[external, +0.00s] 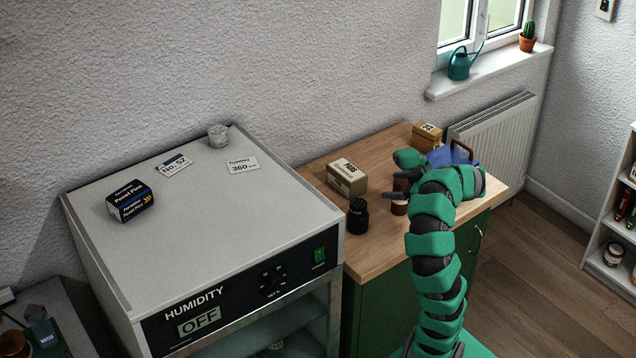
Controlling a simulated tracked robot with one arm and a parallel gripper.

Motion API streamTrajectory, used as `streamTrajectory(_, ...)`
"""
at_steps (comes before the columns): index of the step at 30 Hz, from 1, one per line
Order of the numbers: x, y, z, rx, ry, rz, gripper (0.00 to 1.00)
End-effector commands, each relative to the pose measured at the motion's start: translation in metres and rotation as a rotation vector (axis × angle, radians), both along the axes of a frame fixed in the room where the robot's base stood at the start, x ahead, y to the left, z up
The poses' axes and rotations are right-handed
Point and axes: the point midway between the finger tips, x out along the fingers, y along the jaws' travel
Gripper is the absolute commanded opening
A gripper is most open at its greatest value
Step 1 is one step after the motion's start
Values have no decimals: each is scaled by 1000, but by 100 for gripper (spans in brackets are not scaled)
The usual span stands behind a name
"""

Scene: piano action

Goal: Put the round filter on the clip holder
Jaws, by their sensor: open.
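I cannot pick out the round filter or the clip holder with certainty. A small brown cylinder (400,205) stands on the wooden worktop (385,243), partly hidden by my gripper (390,185). My gripper is open, with its dark fingers low over the worktop at this cylinder; I cannot tell whether they touch it. A black ribbed round piece (358,216) stands on the worktop just left of the gripper. A small grey round piece (219,135) sits at the back of the grey cabinet top (180,240).
A labelled box (347,177) stands behind the black piece. A cardboard box (427,135) and a blue item (455,157) stand at the worktop's back right, partly behind my arm. A dark box (130,201) and two cards lie on the humidity cabinet. The worktop's front left is clear.

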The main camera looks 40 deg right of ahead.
Motion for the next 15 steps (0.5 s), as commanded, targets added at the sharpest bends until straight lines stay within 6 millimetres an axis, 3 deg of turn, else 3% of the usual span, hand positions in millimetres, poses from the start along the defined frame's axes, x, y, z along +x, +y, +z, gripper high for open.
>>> streamTrajectory(3, 48, -3, 58, -185, -150, -45, 69)
streamTrajectory(7, 88, -2, 137, -345, -330, -150, 69)
streamTrajectory(11, 109, 7, 218, -422, -486, -275, 69)
streamTrajectory(15, 110, 21, 289, -418, -601, -421, 69)
